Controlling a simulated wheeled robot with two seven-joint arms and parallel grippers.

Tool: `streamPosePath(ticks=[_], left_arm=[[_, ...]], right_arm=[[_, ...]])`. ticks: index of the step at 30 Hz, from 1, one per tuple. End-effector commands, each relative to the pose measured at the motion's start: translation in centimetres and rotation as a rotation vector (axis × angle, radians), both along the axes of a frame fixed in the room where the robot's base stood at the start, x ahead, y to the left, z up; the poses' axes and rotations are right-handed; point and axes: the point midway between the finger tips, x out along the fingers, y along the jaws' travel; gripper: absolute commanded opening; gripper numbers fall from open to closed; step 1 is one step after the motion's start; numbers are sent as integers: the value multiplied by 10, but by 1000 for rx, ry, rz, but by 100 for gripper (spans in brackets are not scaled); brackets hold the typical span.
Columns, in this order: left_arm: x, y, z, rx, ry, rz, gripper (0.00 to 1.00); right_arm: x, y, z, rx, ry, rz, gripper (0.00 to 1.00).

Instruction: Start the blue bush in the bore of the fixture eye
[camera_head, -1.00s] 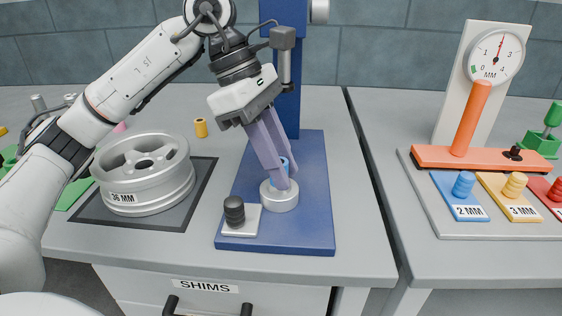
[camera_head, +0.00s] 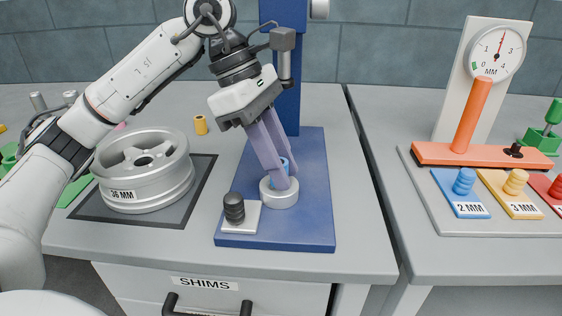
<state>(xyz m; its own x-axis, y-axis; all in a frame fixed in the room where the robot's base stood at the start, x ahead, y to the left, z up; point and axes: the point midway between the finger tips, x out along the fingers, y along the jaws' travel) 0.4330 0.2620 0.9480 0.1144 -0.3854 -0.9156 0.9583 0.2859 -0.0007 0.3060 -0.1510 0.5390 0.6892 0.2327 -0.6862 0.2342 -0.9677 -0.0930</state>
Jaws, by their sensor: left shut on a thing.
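The blue bush (camera_head: 283,167) is between the fingers of my left gripper (camera_head: 281,179), which is shut on it. The fixture eye (camera_head: 279,198), a pale grey ring, stands on the blue press base (camera_head: 308,222). The bush is at the top of the eye's bore, and the fingertips are right at the eye's rim. The fingers hide much of the bush and bore, so I cannot tell how far the bush sits inside. My right gripper is not in view.
A black ribbed knob on a white plate (camera_head: 248,222) stands just left of the eye. The press column (camera_head: 287,100) rises behind. A wheel (camera_head: 145,170) lies on a dark mat at left. A yellow bush (camera_head: 200,125) stands behind it. A dial gauge (camera_head: 494,53) and shims are at right.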

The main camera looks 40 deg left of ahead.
Motion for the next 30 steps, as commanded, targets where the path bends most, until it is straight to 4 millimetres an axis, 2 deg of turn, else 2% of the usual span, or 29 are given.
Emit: streamPosePath(ticks=[20, 21, 24, 30], left_arm=[[0, 0, -8, 0, -1, 0, 0], [0, 0, -7, 0, -1, 0, 27], [0, 0, -7, 0, 0, 0, 44], [-1, 0, -9, 2, 4, -3, 44]], right_arm=[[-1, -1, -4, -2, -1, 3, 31], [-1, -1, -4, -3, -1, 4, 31], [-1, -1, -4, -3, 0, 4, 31], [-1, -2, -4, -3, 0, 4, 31]])
